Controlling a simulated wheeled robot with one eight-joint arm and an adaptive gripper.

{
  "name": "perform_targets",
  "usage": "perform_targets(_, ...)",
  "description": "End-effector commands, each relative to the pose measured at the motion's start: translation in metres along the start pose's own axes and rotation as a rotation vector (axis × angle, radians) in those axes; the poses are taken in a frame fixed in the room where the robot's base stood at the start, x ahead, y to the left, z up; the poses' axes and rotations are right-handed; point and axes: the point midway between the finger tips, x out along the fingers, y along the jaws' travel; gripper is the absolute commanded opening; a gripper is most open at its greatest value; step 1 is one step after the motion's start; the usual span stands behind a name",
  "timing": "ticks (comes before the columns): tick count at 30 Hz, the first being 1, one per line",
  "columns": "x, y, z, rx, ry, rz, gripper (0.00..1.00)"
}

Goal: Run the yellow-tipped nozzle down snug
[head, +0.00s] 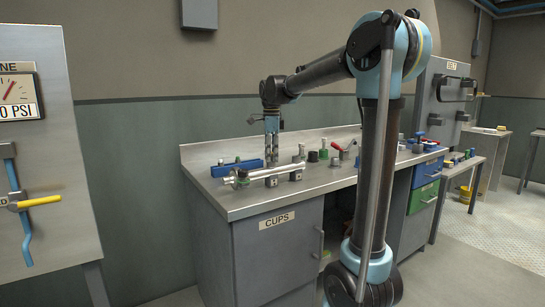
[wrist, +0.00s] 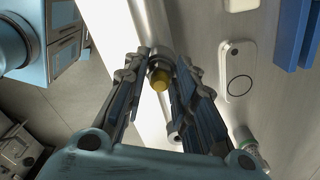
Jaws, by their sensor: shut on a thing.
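The yellow-tipped nozzle (wrist: 160,78) shows in the wrist view between the fingertips of my gripper (wrist: 164,62), its yellow end facing the camera. My gripper is shut on it. Behind it runs a bright silver cylinder (wrist: 155,22). In the head view my gripper (head: 272,158) points straight down at a silver cylinder assembly (head: 250,175) lying along the metal bench. The nozzle is too small or hidden to make out there. How far the nozzle is seated cannot be told.
A blue block (head: 230,170) lies behind the cylinder on the bench (head: 240,200). Several small knobs and fittings, one green-topped (head: 323,153), stand to the right. The bench's front left corner is clear. A gauge panel (head: 40,170) stands at the far left.

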Motion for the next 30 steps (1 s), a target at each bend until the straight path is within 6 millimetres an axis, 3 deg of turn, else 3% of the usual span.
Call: perform_targets(30, 0.0068, -0.0054, -0.0003, 0.234, -0.001, 0.0, 0.11)
